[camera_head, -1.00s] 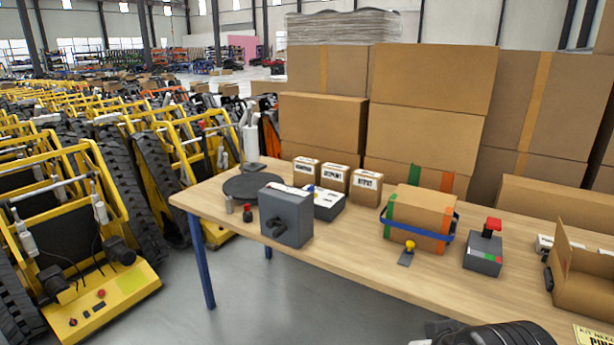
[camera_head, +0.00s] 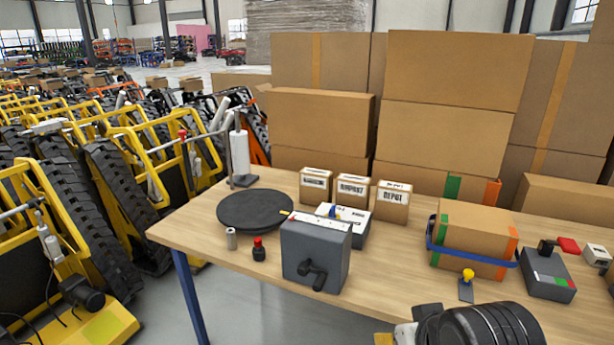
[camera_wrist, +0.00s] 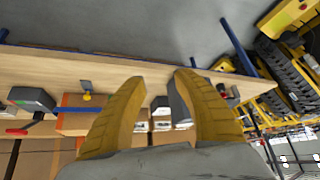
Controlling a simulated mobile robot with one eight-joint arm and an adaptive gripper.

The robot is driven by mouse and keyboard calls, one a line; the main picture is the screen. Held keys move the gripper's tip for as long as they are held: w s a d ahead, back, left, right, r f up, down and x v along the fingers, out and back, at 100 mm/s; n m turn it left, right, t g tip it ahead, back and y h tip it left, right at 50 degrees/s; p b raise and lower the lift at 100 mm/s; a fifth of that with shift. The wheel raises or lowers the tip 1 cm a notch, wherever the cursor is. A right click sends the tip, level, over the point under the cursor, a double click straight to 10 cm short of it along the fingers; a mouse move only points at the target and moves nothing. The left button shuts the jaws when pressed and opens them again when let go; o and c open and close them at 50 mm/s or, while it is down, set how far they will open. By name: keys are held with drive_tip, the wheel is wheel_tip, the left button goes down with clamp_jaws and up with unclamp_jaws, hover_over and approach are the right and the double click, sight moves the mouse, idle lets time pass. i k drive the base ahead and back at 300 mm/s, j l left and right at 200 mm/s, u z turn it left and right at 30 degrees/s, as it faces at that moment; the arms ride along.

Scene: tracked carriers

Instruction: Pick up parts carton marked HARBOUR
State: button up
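Three small brown cartons with white labels stand in a row on the workbench (camera_head: 400,265) in the head view. The left carton's label (camera_head: 315,184) is blurred; it may read HARBOUR. The middle carton (camera_head: 350,190) seems to read AIRPORT, the right carton (camera_head: 392,203) DEPOT. My gripper (camera_wrist: 160,77) is open and empty, its two yellow fingers spread apart in the wrist view. The cartons' labels show small between the fingers, partly hidden. In the head view my arm shows at the bottom right, apart from the cartons.
A grey box with a crank (camera_head: 315,255) and a white device (camera_head: 345,222) stand in front of the cartons. A black disc (camera_head: 255,210) lies to their left. A blue-strapped carton (camera_head: 472,238) and a grey switch box (camera_head: 550,278) stand right. Large boxes (camera_head: 445,140) rise behind.

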sight(316, 185)
drive_tip(key=i+j+z, duration=0.15)
drive_tip(key=j, duration=0.3)
drive_tip(key=i+j+z, duration=0.1)
drive_tip(key=i+j, duration=0.15)
drive_tip(key=j, duration=0.25)
drive_tip(key=i+j+z, duration=0.15)
drive_tip(key=j, duration=0.35)
drive_tip(key=i+j+z, duration=0.1)
drive_tip(key=j, duration=0.45)
drive_tip(key=i+j+z, duration=0.15)
drive_tip(key=j, duration=0.35)
drive_tip(key=i+j+z, duration=0.1)
drive_tip(key=j, duration=0.45)
drive_tip(key=i+j+z, duration=0.1)
drive_tip(key=j, duration=0.45)
drive_tip(key=i+j, duration=0.15)
drive_tip(key=j, duration=0.45)
drive_tip(key=i+j+z, duration=0.15)
drive_tip(key=j, duration=0.4)
drive_tip(key=i+j+z, duration=0.1)
drive_tip(key=j, duration=0.5)
drive_tip(key=i+l, duration=0.05)
